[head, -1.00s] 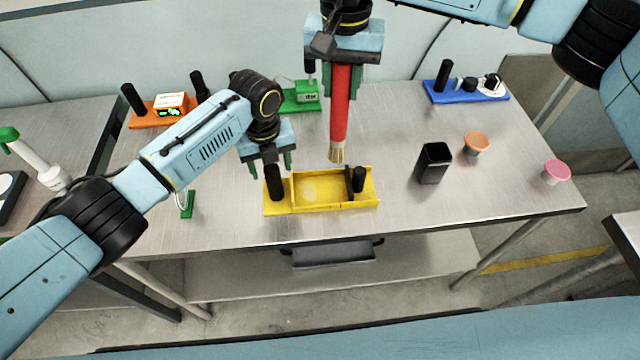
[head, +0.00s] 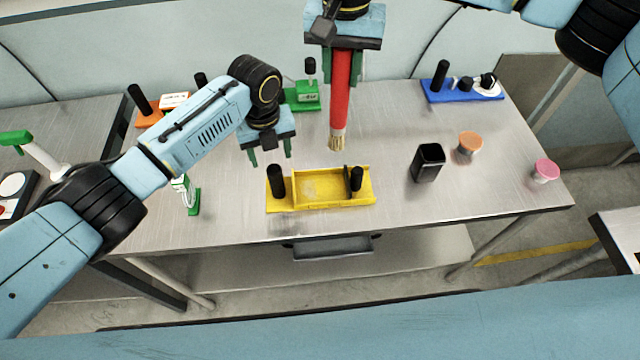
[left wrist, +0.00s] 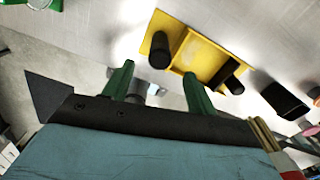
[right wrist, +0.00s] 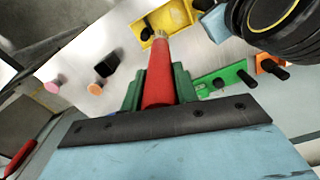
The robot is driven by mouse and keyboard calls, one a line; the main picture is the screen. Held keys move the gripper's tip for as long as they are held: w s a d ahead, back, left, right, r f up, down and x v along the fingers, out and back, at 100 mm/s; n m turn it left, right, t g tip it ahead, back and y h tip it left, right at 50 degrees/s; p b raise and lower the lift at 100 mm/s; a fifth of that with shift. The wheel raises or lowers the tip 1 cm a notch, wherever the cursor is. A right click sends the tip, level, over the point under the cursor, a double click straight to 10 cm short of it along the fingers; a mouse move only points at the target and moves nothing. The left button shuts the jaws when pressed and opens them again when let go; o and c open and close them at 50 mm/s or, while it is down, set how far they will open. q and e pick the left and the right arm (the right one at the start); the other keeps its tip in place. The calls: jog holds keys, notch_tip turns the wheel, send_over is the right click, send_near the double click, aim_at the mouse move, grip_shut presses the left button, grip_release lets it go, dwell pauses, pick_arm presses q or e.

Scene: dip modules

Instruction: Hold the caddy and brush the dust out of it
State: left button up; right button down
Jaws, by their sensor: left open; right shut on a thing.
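The yellow caddy (head: 330,204) lies on the metal table, with a black post at its left end and another at its right. Pale dust shows on the floor of its tray; the caddy also shows in the left wrist view (left wrist: 163,18). My left gripper (head: 270,160) is open and empty, above and behind the caddy's left post, apart from it. My right gripper (head: 341,82) is shut on the red handle of the brush (head: 340,105). The brush hangs upright, its pale bristles above and behind the caddy's right part, not touching it.
A black cup (head: 428,163), an orange pot (head: 467,147) and a pink pot (head: 546,171) stand to the right. A blue module (head: 440,97), a green module (head: 303,104) and an orange module (head: 146,122) sit at the back. The table before the caddy is clear.

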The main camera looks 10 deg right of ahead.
pick_arm(q)
jog(key=shift+r+p, duration=0.3)
jog(key=shift+r, duration=0.3)
jog(key=shift+r+p, duration=0.35)
jog(key=shift+r, duration=2.45)
